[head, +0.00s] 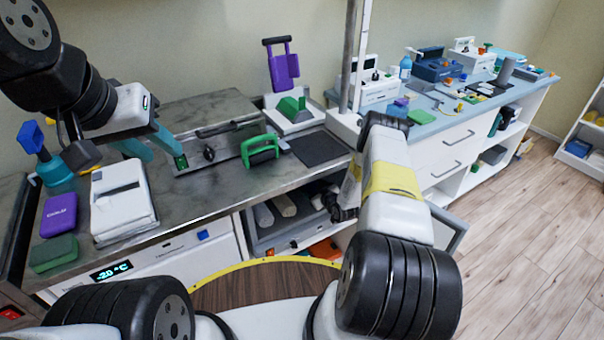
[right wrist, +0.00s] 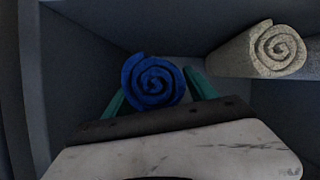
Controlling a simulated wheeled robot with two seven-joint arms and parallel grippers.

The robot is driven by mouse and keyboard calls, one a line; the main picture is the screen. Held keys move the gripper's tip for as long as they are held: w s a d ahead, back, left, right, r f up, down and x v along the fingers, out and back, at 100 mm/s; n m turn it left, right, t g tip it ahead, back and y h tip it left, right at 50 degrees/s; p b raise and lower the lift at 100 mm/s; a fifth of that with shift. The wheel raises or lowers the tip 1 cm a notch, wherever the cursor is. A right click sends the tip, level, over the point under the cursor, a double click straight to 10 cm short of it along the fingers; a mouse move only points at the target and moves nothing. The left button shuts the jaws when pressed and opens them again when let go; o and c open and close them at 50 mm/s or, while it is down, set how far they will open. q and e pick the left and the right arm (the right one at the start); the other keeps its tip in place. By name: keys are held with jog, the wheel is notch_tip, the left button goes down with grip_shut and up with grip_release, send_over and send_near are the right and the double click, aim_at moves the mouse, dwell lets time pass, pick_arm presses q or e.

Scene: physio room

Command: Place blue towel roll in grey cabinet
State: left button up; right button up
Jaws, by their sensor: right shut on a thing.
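The blue towel roll (right wrist: 153,80) shows its spiral end in the right wrist view. My right gripper (right wrist: 158,88) is shut on it, with a green finger on each side. The roll is inside the grey cabinet (right wrist: 95,40), whose walls surround it; I cannot tell whether it touches the cabinet floor. In the head view the open grey cabinet (head: 262,246) is under the counter, and my right arm reaches to its right side. The blue roll and right fingertips are hidden there. My left gripper (head: 160,152) is open and empty above the counter.
A beige towel roll (right wrist: 272,48) lies to the right of the blue one, apart from it. Pale rolls (head: 284,205) show in the cabinet. On the counter stand a white device (head: 122,200), a purple box (head: 58,214) and a green-handled item (head: 260,150).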

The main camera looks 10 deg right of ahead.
jog(key=shift+w, duration=0.9)
jog(key=shift+w+d+f, duration=0.1)
jog(key=shift+w+f, duration=0.1)
jog(key=shift+f, duration=0.75)
jog(key=shift+w+f, duration=0.2)
jog(key=shift+f, duration=0.7)
jog(key=o, duration=1.5)
jog(key=shift+f, duration=0.1)
jog(key=shift+c, duration=0.2)
jog(key=shift+s+d+r, duration=0.1)
jog(key=shift+s+r, duration=0.05)
jog(key=shift+r, duration=0.05)
jog(key=v, duration=1.1)
jog(key=shift+s, duration=0.3)
jog(key=shift+d+r, duration=0.1)
